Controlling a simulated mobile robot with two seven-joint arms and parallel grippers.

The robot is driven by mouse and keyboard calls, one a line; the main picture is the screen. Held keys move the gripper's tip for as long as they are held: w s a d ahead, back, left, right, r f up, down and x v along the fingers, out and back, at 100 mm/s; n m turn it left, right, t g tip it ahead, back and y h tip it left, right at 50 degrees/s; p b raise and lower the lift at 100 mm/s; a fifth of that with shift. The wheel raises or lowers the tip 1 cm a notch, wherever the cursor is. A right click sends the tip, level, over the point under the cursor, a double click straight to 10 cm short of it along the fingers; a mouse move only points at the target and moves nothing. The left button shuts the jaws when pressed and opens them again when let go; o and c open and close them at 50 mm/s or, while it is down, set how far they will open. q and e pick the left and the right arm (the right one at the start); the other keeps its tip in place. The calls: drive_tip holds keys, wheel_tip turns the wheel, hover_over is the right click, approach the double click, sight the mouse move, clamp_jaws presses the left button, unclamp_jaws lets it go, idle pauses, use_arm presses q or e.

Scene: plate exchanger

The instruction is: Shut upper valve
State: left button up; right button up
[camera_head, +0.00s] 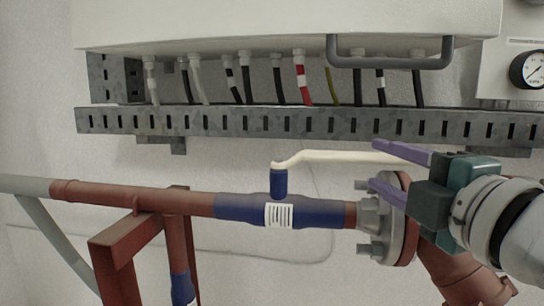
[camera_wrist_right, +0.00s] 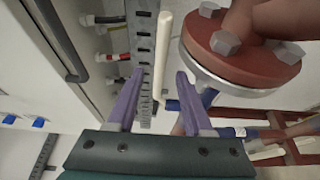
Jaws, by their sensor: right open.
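The upper valve has a blue body (camera_head: 240,208) with a white label, set in a red-brown horizontal pipe. Its cream lever handle (camera_head: 325,155) runs right from a blue stem (camera_head: 279,183), roughly along the pipe. My right gripper (camera_head: 376,164) is open, its purple fingers pointing left near the handle's free end, which is partly hidden behind the upper finger. In the right wrist view, the handle (camera_wrist_right: 163,55) lines up with the gap between the fingertips (camera_wrist_right: 161,75). I cannot tell whether it lies between them in depth. My left gripper is out of view.
A bolted flange (camera_head: 395,220) sits close below and left of my right gripper. A slotted metal cable tray (camera_head: 290,123) with hanging cables runs above the handle, under a white cabinet (camera_head: 220,25). A red-brown support frame (camera_head: 115,240) stands lower left.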

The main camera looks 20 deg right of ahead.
sight(368, 161)
drive_tip(key=w, duration=0.3)
drive_tip(key=w+d, duration=0.1)
drive_tip(key=w, duration=0.1)
drive_tip(key=shift+w, duration=0.3)
drive_tip(key=shift+c, duration=0.3)
clamp_jaws()
idle(0.8)
